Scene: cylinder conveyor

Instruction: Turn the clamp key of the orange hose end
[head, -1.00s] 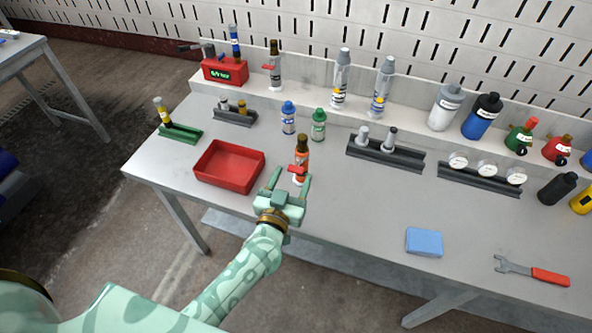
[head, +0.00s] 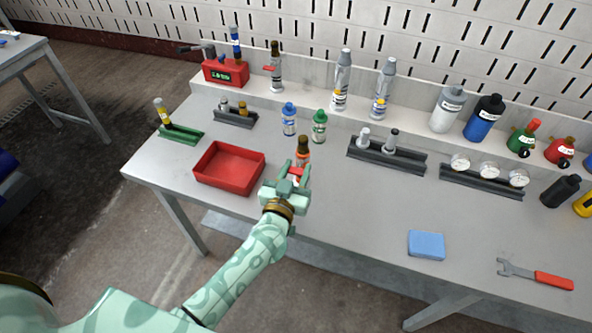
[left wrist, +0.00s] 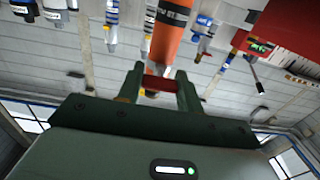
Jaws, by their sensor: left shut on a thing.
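In the head view the left gripper (head: 296,174) is in front of the hose end, shut on the key and partly hiding the key and the lower part of the hose end. My right gripper is not in view.
A red tray (head: 207,176) is left of the gripper. Blue-capped (head: 289,118) and green-capped (head: 319,126) bottles stand behind the hose end. A dark rack (head: 385,157) is to the right. A blue block (head: 426,245) and a wrench (head: 535,274) lie front right, with bare table between.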

